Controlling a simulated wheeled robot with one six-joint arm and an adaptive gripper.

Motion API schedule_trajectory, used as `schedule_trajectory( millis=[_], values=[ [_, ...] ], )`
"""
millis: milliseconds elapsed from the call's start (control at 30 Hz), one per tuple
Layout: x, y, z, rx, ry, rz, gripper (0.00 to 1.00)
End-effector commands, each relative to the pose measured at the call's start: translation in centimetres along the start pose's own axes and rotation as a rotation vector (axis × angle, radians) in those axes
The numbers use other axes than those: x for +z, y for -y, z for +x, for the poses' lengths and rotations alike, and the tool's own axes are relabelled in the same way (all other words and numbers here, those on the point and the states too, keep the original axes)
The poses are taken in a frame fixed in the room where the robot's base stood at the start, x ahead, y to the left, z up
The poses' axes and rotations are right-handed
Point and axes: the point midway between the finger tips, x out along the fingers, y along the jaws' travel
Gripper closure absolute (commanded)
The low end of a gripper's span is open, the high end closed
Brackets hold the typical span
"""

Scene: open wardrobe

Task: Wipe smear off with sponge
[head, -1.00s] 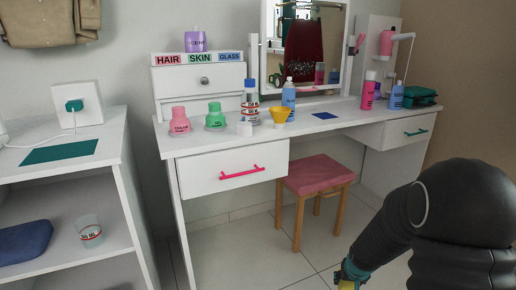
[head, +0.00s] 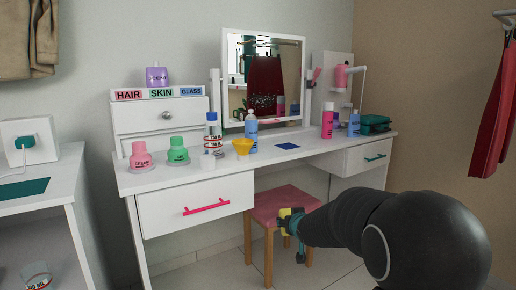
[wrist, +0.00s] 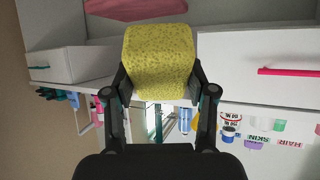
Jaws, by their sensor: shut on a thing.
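My gripper (head: 291,221) is shut on a yellow sponge (wrist: 158,62). In the head view it is low, in front of the pink stool, well below the tabletop and apart from the mirror. The wrist view, upside down, shows the sponge held between both fingers (wrist: 160,95). The mirror (head: 262,75) stands upright at the back of the white dressing table (head: 222,170). Speckled marks (head: 262,102) show low in its glass, but I cannot tell whether they are a smear or a reflection.
Bottles (head: 212,133), a yellow funnel (head: 242,146) and a blue bottle (head: 251,130) stand before the mirror's left part. A pink bottle (head: 328,120) and a teal case (head: 375,124) are to the right. The pink-seated stool (head: 283,203) is under the table. Red cloth (head: 494,120) hangs right.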

Motion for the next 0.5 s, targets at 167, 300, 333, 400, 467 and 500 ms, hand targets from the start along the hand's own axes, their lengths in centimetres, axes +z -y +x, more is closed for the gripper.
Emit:
schedule_trajectory(
  millis=[167, 300, 333, 400, 467, 500],
  values=[
    [-10.8, 2.4, -1.4, -0.039, -0.156, -0.019, 0.72],
    [-17.4, 4.1, -3.3, -0.078, -0.252, -0.03, 0.72],
    [-18.6, 4.4, -3.8, -0.086, -0.27, -0.032, 0.72],
    [-20.6, 5.0, -4.7, -0.103, -0.303, -0.034, 0.72],
    [-22.5, 5.6, -5.6, -0.118, -0.332, -0.038, 0.72],
    [-23.6, 5.9, -6.2, -0.128, -0.351, -0.039, 0.72]
  ],
)
